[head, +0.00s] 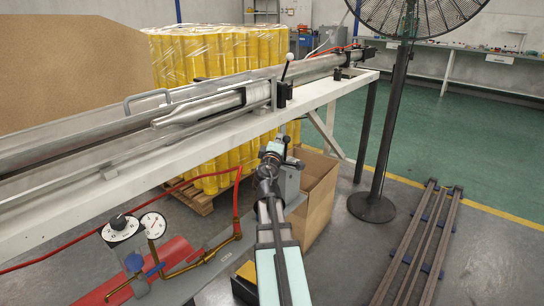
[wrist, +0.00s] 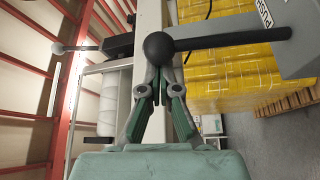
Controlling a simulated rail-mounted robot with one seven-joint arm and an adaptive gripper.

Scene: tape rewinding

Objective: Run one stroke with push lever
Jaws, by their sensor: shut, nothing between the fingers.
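In the wrist view, the push lever (wrist: 225,38) is a black rod with a black ball knob (wrist: 159,47). It reaches left from a grey housing (wrist: 298,35) whose label reads "PUSH". My gripper (wrist: 158,76) is shut and empty, its fingertips right at the knob, which partly hides them. I cannot tell whether they touch. In the head view, my gripper (head: 280,143) is just below the white beam, in front of the yellow stack. The push lever is hard to make out there. The grey housing (head: 291,183) stands just below my gripper.
A second lever (head: 289,66) with a pale ball knob stands on the long machine (head: 205,108). Its ball (wrist: 57,48) also shows in the wrist view. A cardboard box (head: 316,190), gauges (head: 152,224) and a fan pole (head: 389,130) are nearby.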

